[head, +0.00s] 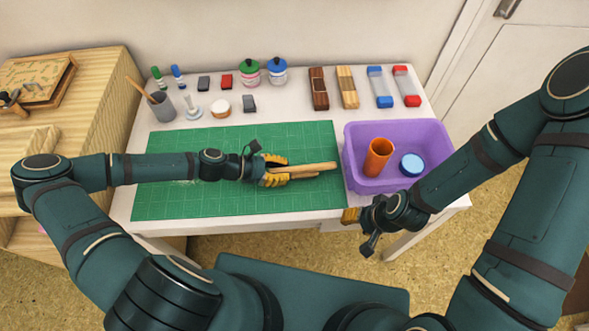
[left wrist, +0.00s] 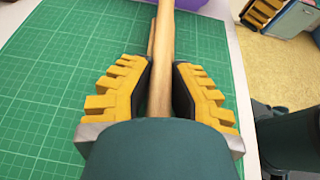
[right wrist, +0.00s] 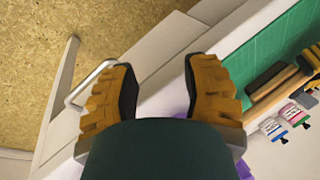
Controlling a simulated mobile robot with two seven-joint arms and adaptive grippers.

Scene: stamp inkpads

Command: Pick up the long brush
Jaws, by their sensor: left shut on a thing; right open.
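The long brush's pale wooden handle (head: 318,166) points right over the green mat, and it also shows in the left wrist view (left wrist: 161,50). My left gripper (head: 274,170) is shut on it, with one finger on each side. The brush's other end is hidden by the gripper. A second, shorter wooden piece (left wrist: 151,42) shows close beside the handle; I cannot tell whether it touches. My right gripper (head: 350,216) is open and empty by the table's front edge, and its spread fingers show in the right wrist view (right wrist: 160,85).
The green cutting mat (head: 180,202) covers the table's middle. A purple bin (head: 352,160) at the right holds an orange cup (head: 377,157) and a blue round pad (head: 411,164). Ink jars (head: 277,72), blocks and a grey pen cup (head: 162,107) stand along the back.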

